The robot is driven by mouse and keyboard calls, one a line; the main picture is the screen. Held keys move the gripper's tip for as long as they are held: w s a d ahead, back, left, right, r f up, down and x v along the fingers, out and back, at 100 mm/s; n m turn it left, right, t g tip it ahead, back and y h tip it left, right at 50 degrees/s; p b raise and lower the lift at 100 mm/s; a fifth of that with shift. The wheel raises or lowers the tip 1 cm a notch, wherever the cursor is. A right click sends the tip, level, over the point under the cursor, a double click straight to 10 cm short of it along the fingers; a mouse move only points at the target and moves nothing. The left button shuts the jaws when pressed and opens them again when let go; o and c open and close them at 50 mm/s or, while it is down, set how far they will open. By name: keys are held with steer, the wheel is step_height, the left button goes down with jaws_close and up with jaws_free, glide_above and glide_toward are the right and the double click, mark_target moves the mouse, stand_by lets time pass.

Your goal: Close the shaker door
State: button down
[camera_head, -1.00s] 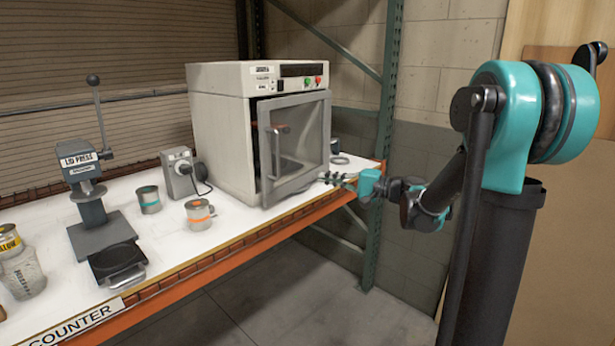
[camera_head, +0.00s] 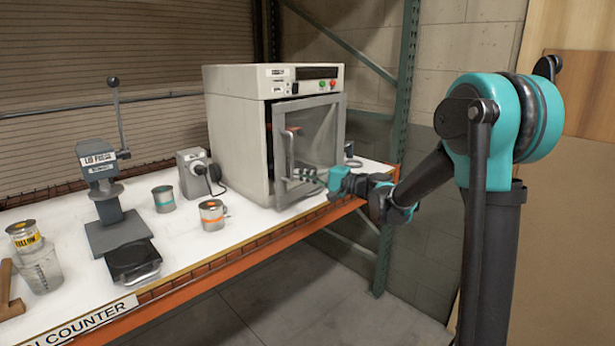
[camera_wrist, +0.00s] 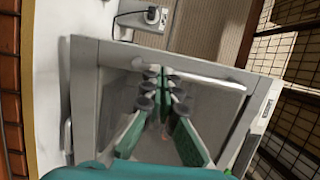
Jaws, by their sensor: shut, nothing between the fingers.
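The shaker is a white box (camera_head: 238,140) on the counter with a grey-framed glass door (camera_head: 325,140). The door stands slightly ajar, with a dark gap along its left side. Its upright handle (camera_head: 290,152) is near that left edge. My gripper (camera_head: 298,175) is shut and empty, in front of the lower door, close to the handle's lower end. In the wrist view my fingers (camera_wrist: 165,76) are together over the door (camera_wrist: 120,82), with a pale handle bar (camera_wrist: 205,78) crossing near the tips. I cannot tell whether they touch.
An orange-banded can (camera_head: 212,215), a teal-banded can (camera_head: 163,199) and a lid press (camera_head: 105,185) stand left of the shaker. A grey outlet box (camera_head: 194,173) is beside it. A green rack post (camera_head: 405,140) rises behind my arm. The floor in front is clear.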

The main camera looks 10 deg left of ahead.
mark_target(287, 170)
steer(key=x, duration=0.6)
steer(key=shift+w+d, duration=0.1)
steer(key=shift+w, duration=0.1)
steer(key=shift+r, duration=0.15)
